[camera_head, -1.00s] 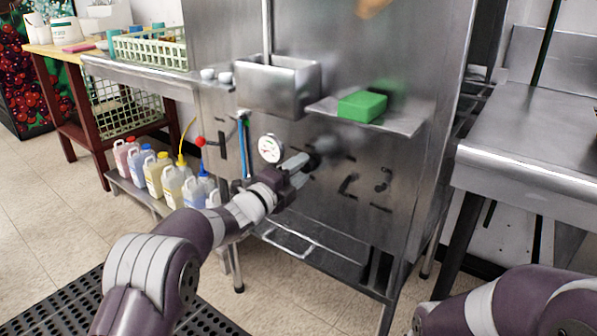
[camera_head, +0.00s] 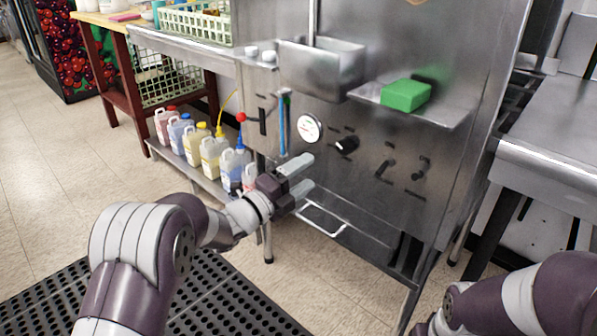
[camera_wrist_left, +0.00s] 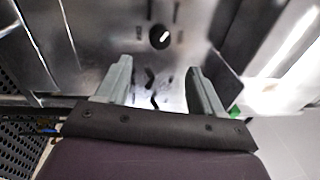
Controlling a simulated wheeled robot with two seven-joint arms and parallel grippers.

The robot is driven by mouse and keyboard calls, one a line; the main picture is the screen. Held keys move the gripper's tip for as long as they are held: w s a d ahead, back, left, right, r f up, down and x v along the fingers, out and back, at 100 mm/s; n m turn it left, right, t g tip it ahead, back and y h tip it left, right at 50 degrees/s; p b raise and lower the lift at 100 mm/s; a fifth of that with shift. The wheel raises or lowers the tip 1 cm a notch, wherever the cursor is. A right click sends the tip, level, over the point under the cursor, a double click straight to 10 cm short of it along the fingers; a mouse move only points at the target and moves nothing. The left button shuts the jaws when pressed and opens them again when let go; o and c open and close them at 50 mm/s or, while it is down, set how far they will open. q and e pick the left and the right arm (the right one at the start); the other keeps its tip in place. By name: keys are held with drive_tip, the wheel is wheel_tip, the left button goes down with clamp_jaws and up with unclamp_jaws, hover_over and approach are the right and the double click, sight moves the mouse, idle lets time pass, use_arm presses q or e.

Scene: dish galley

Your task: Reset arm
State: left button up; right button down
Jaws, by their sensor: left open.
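My left gripper (camera_head: 306,176) is open and empty in front of the steel dish machine's panel (camera_head: 350,195). Its two grey fingers stand apart in the left wrist view (camera_wrist_left: 158,85). A black knob (camera_head: 346,144) with a light mark sits on the panel, above and to the right of the fingers, with nothing touching it. The knob also shows beyond the fingers in the left wrist view (camera_wrist_left: 160,37). Only purple and white links of my right arm show at the lower right. My right gripper is out of view.
A round gauge (camera_head: 309,128) is left of the knob. A green block (camera_head: 405,95) lies on a small steel shelf (camera_head: 440,112). Several jugs (camera_head: 212,155) stand on a low rack at the left. A steel counter (camera_head: 555,150) is at the right, a black mat (camera_head: 225,300) below.

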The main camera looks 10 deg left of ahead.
use_arm(q)
drive_tip(key=shift+v, duration=0.85)
